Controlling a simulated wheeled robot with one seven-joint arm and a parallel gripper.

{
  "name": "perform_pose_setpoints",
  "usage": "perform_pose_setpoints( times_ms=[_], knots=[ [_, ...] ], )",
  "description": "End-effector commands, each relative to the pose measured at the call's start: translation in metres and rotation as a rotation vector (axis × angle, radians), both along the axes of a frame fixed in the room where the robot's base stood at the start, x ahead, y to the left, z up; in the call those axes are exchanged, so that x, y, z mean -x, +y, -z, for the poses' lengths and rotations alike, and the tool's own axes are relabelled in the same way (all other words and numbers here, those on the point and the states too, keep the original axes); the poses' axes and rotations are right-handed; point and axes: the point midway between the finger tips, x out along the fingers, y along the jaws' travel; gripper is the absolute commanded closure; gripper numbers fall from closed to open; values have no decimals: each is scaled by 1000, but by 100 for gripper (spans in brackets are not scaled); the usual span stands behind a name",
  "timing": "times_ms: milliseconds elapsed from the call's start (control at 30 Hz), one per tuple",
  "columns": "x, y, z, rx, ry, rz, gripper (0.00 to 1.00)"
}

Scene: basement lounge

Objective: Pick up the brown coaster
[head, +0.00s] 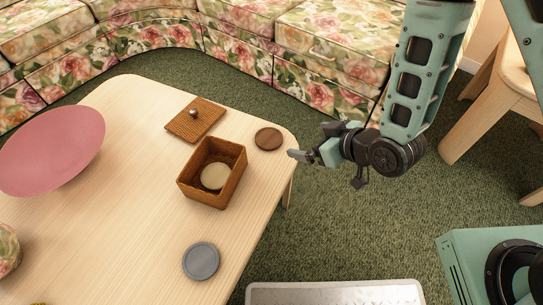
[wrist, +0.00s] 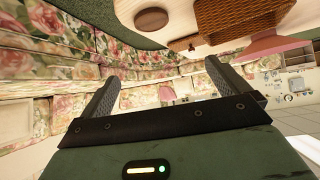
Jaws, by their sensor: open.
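The brown coaster (head: 268,139) is a dark round disc lying flat on the light wood table (head: 130,225), close to its right corner. It also shows in the wrist view (wrist: 151,19), near the top. My gripper (head: 295,156) is just right of the coaster, by the table's corner, apart from it. In the wrist view the two fingers (wrist: 161,82) stand wide apart with nothing between them.
A woven box (head: 184,187) with a pale disc (head: 214,176) inside stands left of the coaster. Its lid (head: 195,119) lies behind it. A grey coaster (head: 201,261) and a pink bowl (head: 52,150) are also on the table. A floral sofa (head: 240,45) lines the back.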

Motion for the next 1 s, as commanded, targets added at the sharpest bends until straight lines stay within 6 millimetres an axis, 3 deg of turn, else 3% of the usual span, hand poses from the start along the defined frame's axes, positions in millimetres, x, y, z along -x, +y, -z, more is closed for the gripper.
perform_pose_setpoints(
  times_ms=[33, 200, 467, 1000],
  knots=[
    [3, -5, 42, -26, -25, 5, 0],
    [6, -15, 84, -115, -132, 18, 0],
    [3, -17, 100, -166, -195, 27, 0],
    [-67, 46, 138, -167, -196, 29, 0]
  ],
)
